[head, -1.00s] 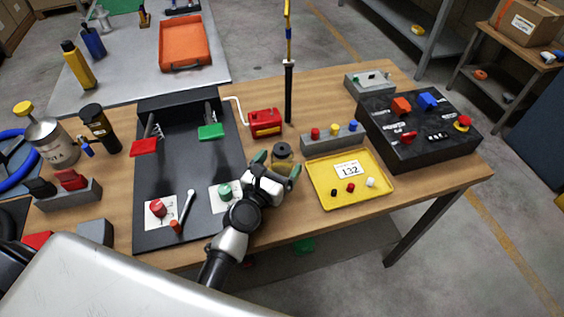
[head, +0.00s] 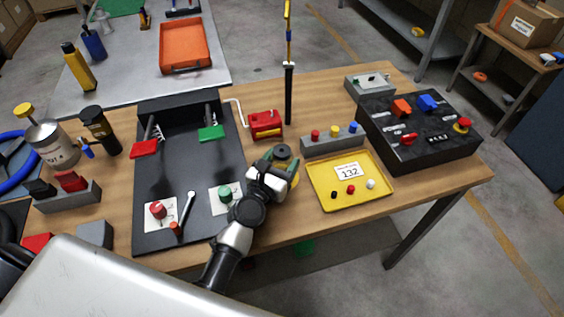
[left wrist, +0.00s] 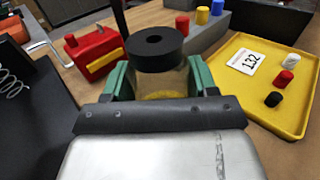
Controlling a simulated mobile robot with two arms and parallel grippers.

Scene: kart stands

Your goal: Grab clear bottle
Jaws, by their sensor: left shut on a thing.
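The clear bottle (head: 283,152) has a wide dark cap and stands on the wooden table, left of the yellow tray. In the left wrist view its see-through body (left wrist: 160,83), with some yellow low in it, sits between my green fingertips under the black cap, which has a hole in its middle. My left gripper (head: 279,168) is shut on the bottle's body; its fingers also show in the left wrist view (left wrist: 160,78). The bottle looks upright; its base is hidden behind the gripper. My right gripper is not in view.
The yellow tray (head: 325,200) with a 132 card lies right of the bottle. A grey button block (head: 318,146), a red crank box (head: 265,124) and a dark upright post (head: 289,95) stand behind. A black pedal board (head: 190,120) lies to the left.

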